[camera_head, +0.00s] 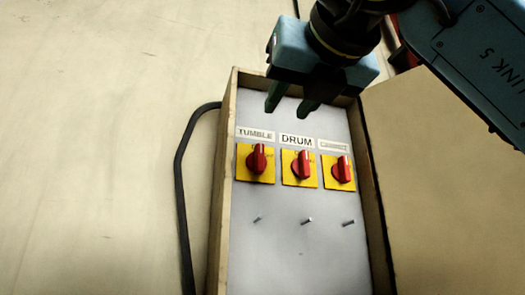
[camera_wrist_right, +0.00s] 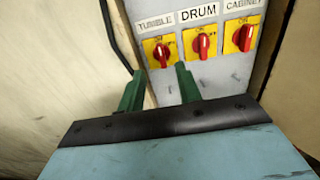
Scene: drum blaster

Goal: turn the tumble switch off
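The tumble switch (camera_head: 257,160) is a red knob on a yellow plate under the TUMBLE label (camera_head: 256,134), leftmost of three on a grey panel. Its handle looks close to upright in the head view. My right gripper (camera_head: 288,108) is in front of the panel's upper part, above the labels, with its two green fingers apart and nothing between them. In the right wrist view the fingers (camera_wrist_right: 158,82) point toward the tumble switch (camera_wrist_right: 163,55), which shows just beyond their tips. The gripper appears apart from the knob. My left gripper is not in view.
The drum switch (camera_head: 301,164) and cabinet switch (camera_head: 342,170) sit to the right on the same panel. Several small screws or pegs (camera_head: 307,221) stick out below. A wooden frame (camera_head: 222,190) surrounds the panel, with an open door (camera_head: 450,170) at right. A black cable (camera_head: 181,190) runs at left.

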